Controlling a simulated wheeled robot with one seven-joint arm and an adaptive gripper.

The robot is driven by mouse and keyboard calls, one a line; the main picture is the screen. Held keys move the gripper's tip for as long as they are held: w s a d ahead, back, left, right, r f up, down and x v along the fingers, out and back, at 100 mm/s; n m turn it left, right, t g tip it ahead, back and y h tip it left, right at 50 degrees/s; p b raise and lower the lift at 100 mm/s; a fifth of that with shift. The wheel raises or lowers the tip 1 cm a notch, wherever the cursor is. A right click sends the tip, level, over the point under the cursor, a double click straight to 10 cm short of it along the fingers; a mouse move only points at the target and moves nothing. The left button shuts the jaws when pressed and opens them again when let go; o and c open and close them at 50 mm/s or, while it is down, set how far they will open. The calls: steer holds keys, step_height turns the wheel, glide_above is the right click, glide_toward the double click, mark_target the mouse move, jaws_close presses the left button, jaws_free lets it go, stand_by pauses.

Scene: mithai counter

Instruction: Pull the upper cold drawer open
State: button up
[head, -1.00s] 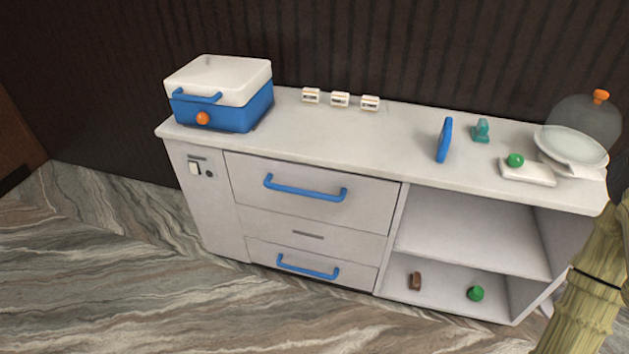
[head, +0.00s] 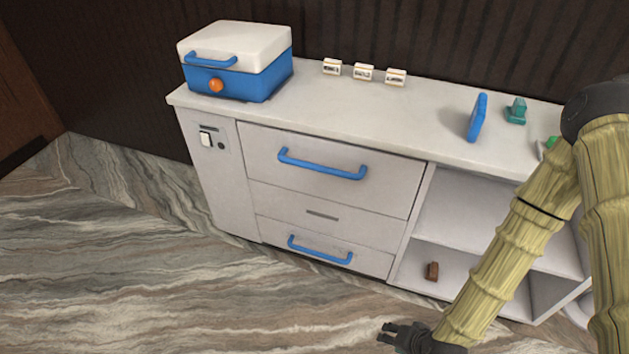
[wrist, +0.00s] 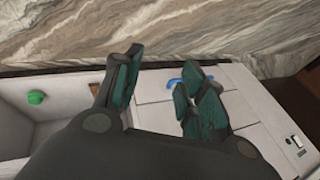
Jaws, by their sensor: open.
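The upper cold drawer (head: 300,190) is the wide white front at the top of the counter's left half, and it sits flush and closed. Its blue bar handle (head: 322,165) runs across its upper part. A lower drawer (head: 283,240) with its own blue handle (head: 320,250) is also closed. My gripper (head: 388,333) is low in front of the counter, right of and below both handles, and touches neither. In the wrist view my gripper (wrist: 158,82) has its fingers spread and empty. A blue handle (wrist: 188,80) shows partly behind the right finger; I cannot tell which one.
A blue and white cooler box (head: 240,65) and several small labels stand on the counter top (head: 400,110). Open shelves (head: 465,205) at right hold a brown block (head: 432,271). A switch (head: 206,139) is on the left panel. The marble floor in front is clear.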

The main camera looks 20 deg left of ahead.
steer(key=w+a+m+t+y+b, duration=0.15)
steer(key=w+a+b, duration=0.25)
steer(key=w+a, duration=0.4)
steer(key=m+t+y+b, duration=0.4)
steer(key=t+y+b, duration=0.45)
steer(key=b, duration=0.35)
glide_toward(319, 169)
steer(key=x, duration=0.3)
steer(key=b+x, duration=0.1)
steer(key=x, duration=0.6)
steer(key=shift+w+a+f+b, duration=0.2)
steer(key=shift+w+f+b, duration=0.1)
steer(key=shift+w, duration=0.1)
steer(key=shift+c, duration=0.5)
jaws_close()
